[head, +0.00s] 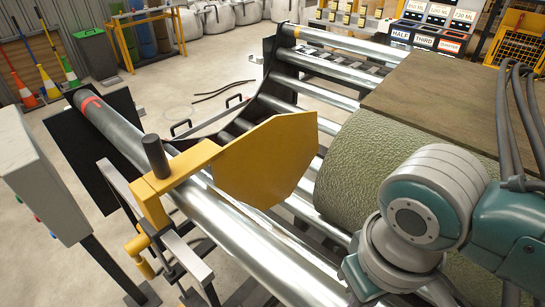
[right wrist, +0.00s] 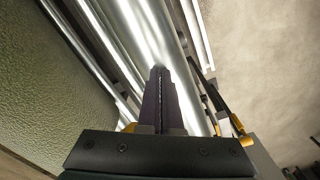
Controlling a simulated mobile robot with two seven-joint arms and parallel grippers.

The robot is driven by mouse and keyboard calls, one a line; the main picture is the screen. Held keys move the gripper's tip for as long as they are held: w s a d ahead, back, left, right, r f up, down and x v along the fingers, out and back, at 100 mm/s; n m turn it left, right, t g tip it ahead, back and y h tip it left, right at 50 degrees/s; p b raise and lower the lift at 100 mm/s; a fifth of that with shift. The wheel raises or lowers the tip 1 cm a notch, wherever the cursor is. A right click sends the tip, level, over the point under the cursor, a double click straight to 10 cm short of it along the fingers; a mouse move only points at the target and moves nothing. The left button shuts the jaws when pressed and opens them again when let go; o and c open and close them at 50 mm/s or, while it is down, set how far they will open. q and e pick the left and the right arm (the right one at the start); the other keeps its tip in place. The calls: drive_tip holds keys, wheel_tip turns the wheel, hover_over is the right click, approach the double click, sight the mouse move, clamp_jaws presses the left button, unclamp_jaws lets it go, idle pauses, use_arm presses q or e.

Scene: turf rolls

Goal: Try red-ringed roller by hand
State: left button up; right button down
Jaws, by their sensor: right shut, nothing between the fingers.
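The red-ringed roller (head: 118,132) is a dark grey cylinder at the left of the head view. Its red ring (head: 88,103) is near its upper-left end. A yellow guard arm crosses in front of it, and a shiny roller stretch (head: 225,220) shows beyond; I cannot tell if it is the same roller. My right arm comes in at the lower right of the head view, its gripper hidden there. In the right wrist view my right gripper (right wrist: 159,72) is shut and empty, its tips over a shiny roller (right wrist: 135,30); contact is unclear. My left gripper is not in view.
A yellow guard plate (head: 265,160) stands over the rollers. A large green turf roll (head: 395,155) lies right of it, under a brown board (head: 440,95). A grey control box (head: 35,175) stands at the left. Open concrete floor lies behind the machine.

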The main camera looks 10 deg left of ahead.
drive_tip(key=shift+s+a+f+p, duration=0.15)
drive_tip(key=shift+s+a+p, duration=0.15)
drive_tip(key=shift+s, duration=0.2)
drive_tip(key=shift+s+a+f+p, duration=0.15)
drive_tip(key=shift+s+a, duration=0.1)
drive_tip(key=shift+s, duration=0.35)
drive_tip(key=shift+f, duration=0.1)
drive_tip(key=shift+s+a+r+p, duration=0.15)
drive_tip(key=shift+s+r+p, duration=0.15)
drive_tip(key=shift+r+p, duration=0.6)
drive_tip(key=r+p, duration=0.2)
drive_tip(key=shift+w+p, duration=0.25)
drive_tip(key=shift+p, duration=0.1)
